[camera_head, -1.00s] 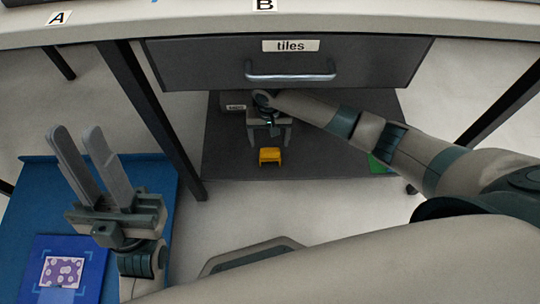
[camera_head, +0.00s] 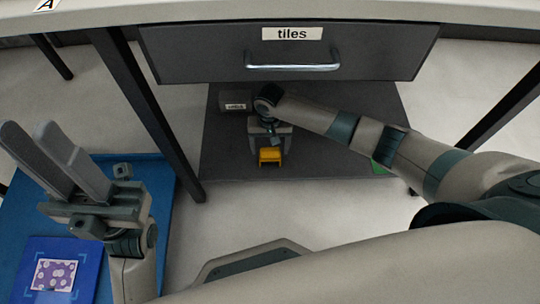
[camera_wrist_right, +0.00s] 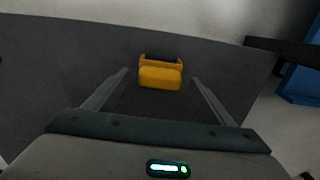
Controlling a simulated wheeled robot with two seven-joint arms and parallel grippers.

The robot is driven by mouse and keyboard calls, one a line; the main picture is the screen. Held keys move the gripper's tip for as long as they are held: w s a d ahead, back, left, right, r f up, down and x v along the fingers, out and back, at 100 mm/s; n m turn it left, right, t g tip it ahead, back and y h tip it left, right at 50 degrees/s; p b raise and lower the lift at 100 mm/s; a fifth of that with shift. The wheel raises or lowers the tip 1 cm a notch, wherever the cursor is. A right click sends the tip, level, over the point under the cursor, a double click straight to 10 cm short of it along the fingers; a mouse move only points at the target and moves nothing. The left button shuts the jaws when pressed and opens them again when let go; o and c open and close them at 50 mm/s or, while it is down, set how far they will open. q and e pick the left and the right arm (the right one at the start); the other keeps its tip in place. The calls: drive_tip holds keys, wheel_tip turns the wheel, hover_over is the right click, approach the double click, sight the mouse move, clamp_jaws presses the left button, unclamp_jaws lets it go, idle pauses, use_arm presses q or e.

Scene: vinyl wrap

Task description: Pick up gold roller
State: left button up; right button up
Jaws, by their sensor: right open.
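The gold roller (camera_head: 270,156) is a small yellow-orange block-like piece on the dark lower shelf under the desk. In the right wrist view the gold roller (camera_wrist_right: 160,73) sits ahead, centred between the fingers. My right gripper (camera_head: 269,145) reaches down over the shelf, with its fingers on either side of the roller in the head view. In the right wrist view my right gripper (camera_wrist_right: 160,80) is open and empty, and contact with the roller cannot be made out. My left gripper (camera_head: 48,150) is open and empty over the blue surface at the left.
The dark shelf (camera_head: 330,165) has free room around the roller. The shut tiles drawer (camera_head: 200,55) is above. A purple patterned tile (camera_head: 53,275) lies at lower left.

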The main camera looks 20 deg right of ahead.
wheel_tip(320, 180, down, 3)
drive_tip(key=shift+r+b, duration=0.2)
drive_tip(key=shift+b, duration=0.25)
drive_tip(key=shift+c, duration=0.7)
drive_tip(key=c, duration=0.9)
